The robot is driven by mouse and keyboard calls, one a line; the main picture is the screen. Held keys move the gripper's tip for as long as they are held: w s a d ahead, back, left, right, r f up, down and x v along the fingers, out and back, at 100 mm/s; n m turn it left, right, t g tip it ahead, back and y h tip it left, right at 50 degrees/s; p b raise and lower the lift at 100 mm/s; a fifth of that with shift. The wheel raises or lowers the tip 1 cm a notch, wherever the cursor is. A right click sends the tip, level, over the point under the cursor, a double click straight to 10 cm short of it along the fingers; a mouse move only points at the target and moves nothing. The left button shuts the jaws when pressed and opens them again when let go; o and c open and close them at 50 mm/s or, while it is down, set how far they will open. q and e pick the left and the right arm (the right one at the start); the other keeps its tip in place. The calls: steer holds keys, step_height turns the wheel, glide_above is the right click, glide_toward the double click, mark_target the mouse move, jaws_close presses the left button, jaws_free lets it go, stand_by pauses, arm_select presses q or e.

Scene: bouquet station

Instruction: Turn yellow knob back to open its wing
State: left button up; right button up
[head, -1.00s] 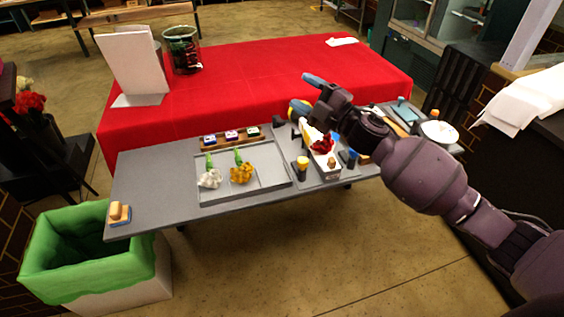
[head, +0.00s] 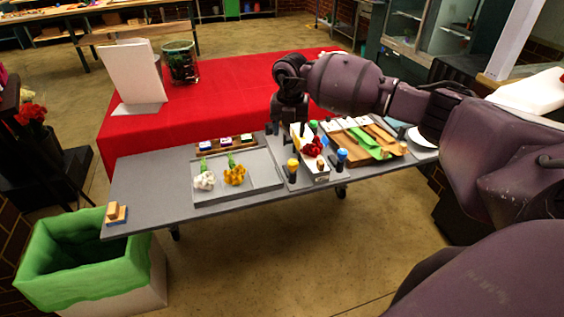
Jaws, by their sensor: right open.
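The yellow knob (head: 293,164) stands on a dark post at the left front of a white holder (head: 322,176). Red flowers (head: 313,147) lie in the holder. A blue knob (head: 341,155) stands on the holder's right side. My right arm reaches in from the right and bends down behind the holder. My right gripper (head: 273,128) is open and empty at the table's back edge, behind the yellow knob and apart from it. Its fingertips are small and dark here. The wing's position is hard to make out. My left gripper is not in view.
A grey tray (head: 270,183) with a white flower (head: 204,180) and a yellow flower (head: 235,175) lies left of the holder. Wooden boards with green wrap (head: 366,143) lie to the right. A green-lined bin (head: 85,225) stands at the left. The table's left part is mostly clear.

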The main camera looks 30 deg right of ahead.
mark_target(293, 162)
steer(key=shift+m, duration=0.5)
steer(key=f, duration=0.6)
steer(key=s+f, duration=0.1)
steer(key=f, duration=0.2)
steer(key=shift+d+f, duration=0.15)
steer(key=shift+d, duration=0.25)
steer(key=shift+f, duration=0.8)
steer(key=shift+c, duration=0.7)
steer(key=c, duration=0.8)
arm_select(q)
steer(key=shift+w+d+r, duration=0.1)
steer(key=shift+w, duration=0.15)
